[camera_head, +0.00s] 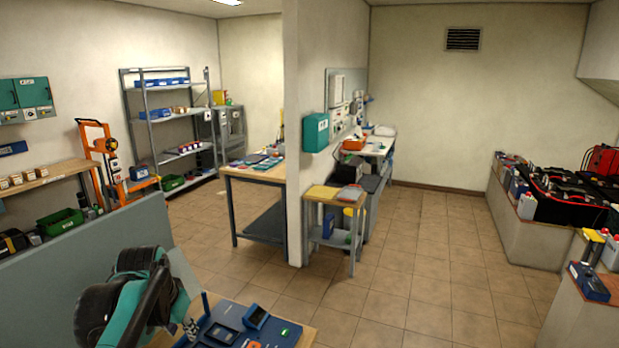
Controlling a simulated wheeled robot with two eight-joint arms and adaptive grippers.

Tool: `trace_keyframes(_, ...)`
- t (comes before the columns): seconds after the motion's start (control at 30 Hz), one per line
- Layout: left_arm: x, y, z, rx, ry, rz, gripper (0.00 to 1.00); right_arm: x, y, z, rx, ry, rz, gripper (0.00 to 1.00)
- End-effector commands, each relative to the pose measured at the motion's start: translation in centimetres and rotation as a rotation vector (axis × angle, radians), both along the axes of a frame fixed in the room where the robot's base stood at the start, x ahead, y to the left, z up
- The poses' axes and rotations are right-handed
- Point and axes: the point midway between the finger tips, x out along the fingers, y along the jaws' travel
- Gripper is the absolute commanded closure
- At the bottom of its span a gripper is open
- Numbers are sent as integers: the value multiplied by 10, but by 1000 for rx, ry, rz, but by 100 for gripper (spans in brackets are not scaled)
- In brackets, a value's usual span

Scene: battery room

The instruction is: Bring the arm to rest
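A large teal-and-black rounded shape comes in at the lower left of the head view, close to the camera. I take it for my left arm, bent in front of the bench. My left gripper (188,327) seems to be at its right end, low by the edge of the blue tray. Its fingers cannot be told apart, so I cannot say whether it is open or shut. I see nothing clearly held. My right arm and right gripper are not in the picture.
Just right of the arm, a bench holds a blue tray (222,331) with small devices. A grey partition (95,255) stands behind the arm. A small wooden stand (336,200) and a workbench (258,174) are farther off. Batteries (565,195) line the right. The tiled floor (430,255) between is clear.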

Motion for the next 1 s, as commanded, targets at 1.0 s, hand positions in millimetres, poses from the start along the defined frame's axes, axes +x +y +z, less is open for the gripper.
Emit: trace_keyframes(1.0, -163, -102, -181, -126, -274, 116, 69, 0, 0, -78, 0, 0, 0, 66)
